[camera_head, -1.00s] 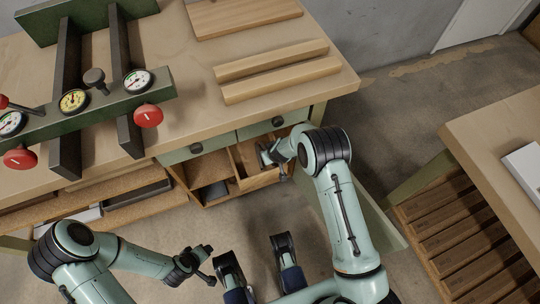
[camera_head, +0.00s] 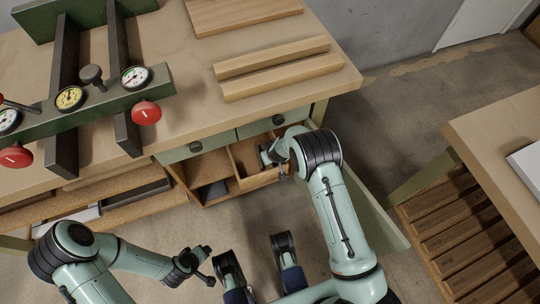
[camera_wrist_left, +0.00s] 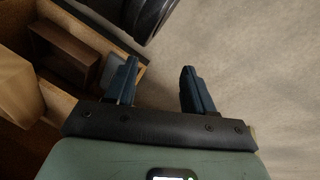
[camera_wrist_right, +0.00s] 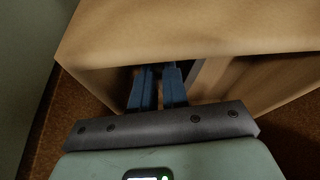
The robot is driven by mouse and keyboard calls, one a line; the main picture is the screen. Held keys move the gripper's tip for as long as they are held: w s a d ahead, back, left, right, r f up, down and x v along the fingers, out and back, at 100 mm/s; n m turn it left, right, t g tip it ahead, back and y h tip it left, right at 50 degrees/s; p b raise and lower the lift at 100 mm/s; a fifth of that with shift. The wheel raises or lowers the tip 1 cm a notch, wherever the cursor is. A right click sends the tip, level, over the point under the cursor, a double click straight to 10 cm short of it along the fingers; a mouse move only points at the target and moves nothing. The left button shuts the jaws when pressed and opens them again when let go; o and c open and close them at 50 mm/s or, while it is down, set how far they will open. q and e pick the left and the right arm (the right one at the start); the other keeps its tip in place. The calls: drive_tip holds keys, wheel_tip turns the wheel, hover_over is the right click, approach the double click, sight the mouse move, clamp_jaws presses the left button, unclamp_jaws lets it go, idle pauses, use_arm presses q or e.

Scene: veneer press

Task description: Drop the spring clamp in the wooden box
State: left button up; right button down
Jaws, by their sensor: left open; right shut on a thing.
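An open wooden box (camera_head: 236,190) with compartments sits under the workbench's front edge. My right gripper (camera_head: 265,155) is at its right-hand compartment. In the right wrist view my right gripper's fingers (camera_wrist_right: 158,72) are close together, with their tips under a wooden panel (camera_wrist_right: 190,32). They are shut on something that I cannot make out. No spring clamp can be recognised in any view. My left gripper (camera_head: 208,265) is low, in front of the bench; in the left wrist view its fingers (camera_wrist_left: 158,78) are wide apart and empty.
The workbench (camera_head: 200,100) carries a green press (camera_head: 110,105) with gauges and red knobs, two wooden strips (camera_head: 275,70) and a board (camera_head: 243,14). Green drawers (camera_head: 210,144) are shut above the box. Another table (camera_head: 500,150) stands at right. Bare floor (camera_head: 380,130) lies between.

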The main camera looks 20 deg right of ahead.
drive_tip(key=shift+f, duration=0.15)
drive_tip(key=c, duration=1.1)
unclamp_jaws()
drive_tip(key=shift+c, duration=0.2)
